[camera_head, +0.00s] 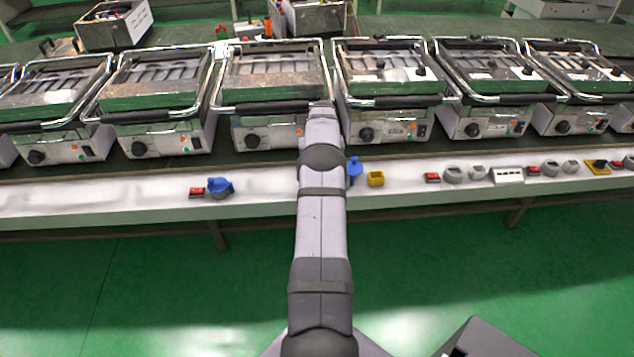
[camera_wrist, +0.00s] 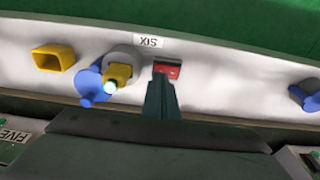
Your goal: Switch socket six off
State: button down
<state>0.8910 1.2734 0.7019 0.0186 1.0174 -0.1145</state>
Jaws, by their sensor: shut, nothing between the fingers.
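The red switch (camera_wrist: 168,68) of socket six sits on the white ledge in the wrist view, beside the upside-down label SIX (camera_wrist: 148,41). The socket (camera_wrist: 122,54) is grey, with a yellow plug (camera_wrist: 118,72) at it and a blue part (camera_wrist: 89,84) alongside. A small pale light glows by the plug. My gripper (camera_wrist: 161,82) is shut and empty, its tip right at the lower edge of the switch; I cannot tell whether it touches. In the head view my arm hides this switch; the blue part (camera_head: 355,168) shows just right of the arm.
A yellow open fitting (camera_head: 376,178) is beside socket six. Another red switch (camera_head: 197,192) and blue socket (camera_head: 219,187) are to the left, and several switches and sockets to the right. Contact grills, such as one (camera_head: 388,90), line the bench behind the ledge.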

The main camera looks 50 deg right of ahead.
jog(key=shift+f+b, duration=0.45)
jog(key=shift+f, duration=0.25)
dwell(0.3)
jog(key=shift+r, duration=0.15)
notch_tip(320, 180, up, 7)
jog(key=p, duration=0.4)
dwell(0.5)
dwell(0.4)
